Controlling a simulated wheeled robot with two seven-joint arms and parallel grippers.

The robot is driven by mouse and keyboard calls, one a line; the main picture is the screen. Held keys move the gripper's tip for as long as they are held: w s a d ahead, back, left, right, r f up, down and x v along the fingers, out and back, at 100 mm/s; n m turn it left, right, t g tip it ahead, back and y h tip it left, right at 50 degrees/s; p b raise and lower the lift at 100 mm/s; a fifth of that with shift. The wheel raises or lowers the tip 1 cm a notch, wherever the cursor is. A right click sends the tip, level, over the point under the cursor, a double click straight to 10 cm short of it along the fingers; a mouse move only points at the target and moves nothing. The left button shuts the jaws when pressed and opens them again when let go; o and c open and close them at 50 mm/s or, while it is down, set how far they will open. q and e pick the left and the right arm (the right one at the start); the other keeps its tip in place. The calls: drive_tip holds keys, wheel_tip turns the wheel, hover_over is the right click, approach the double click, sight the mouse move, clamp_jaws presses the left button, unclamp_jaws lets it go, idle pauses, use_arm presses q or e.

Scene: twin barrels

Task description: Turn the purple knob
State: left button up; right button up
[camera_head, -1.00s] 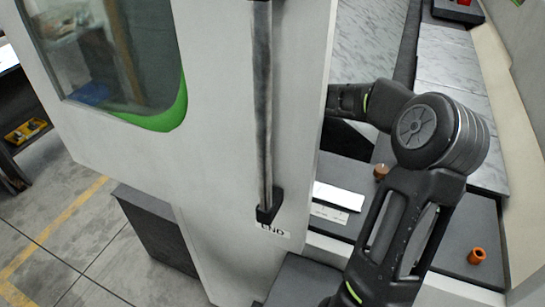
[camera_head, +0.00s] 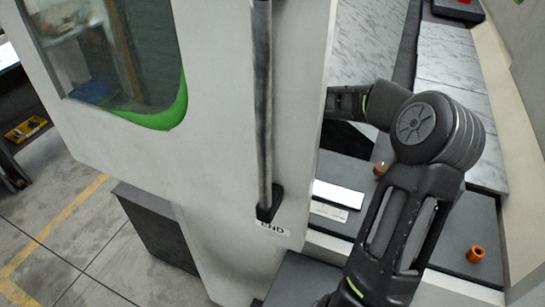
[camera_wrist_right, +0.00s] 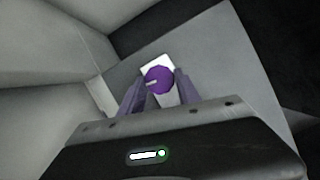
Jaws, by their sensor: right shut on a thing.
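The purple knob (camera_wrist_right: 161,80) shows in the right wrist view, round, with a pale pointer mark at its left side. It sits on a small white plate on a grey panel. My right gripper (camera_wrist_right: 158,90) has its two purple-grey fingers on either side of the knob and is shut on it. In the head view my right arm reaches behind the edge of the white door, so the right gripper and the knob are hidden there. My left gripper is in neither view.
A large white door (camera_head: 220,170) with a long vertical handle (camera_head: 263,110) fills the middle of the head view, close beside my right arm. An orange ring-like part (camera_head: 476,254) and a brown one (camera_head: 380,168) stand on the dark surface at the right.

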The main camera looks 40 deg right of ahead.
clamp_jaws()
drive_tip(key=shift+n, duration=0.5)
drive_tip(key=shift+w+n+y+b, duration=0.1)
drive_tip(key=shift+n+y+b, duration=0.25)
drive_tip(key=shift+n, duration=0.25)
drive_tip(key=n, duration=0.2)
drive_tip(key=n+g+y, duration=0.1)
drive_tip(key=n, duration=0.1)
drive_tip(key=shift+w+d+y+p, duration=0.1)
drive_tip(key=shift+d+y+p, duration=0.15)
drive_tip(key=shift+p, duration=0.1)
drive_tip(key=n+g, duration=0.1)
drive_tip(key=n, duration=0.2)
drive_tip(key=n+g, duration=0.1)
drive_tip(key=n, duration=0.2)
drive_tip(key=shift+w+d+y, duration=0.1)
drive_tip(key=shift+w+y, duration=0.05)
drive_tip(key=shift+y, duration=0.25)
drive_tip(key=shift+n, duration=0.3)
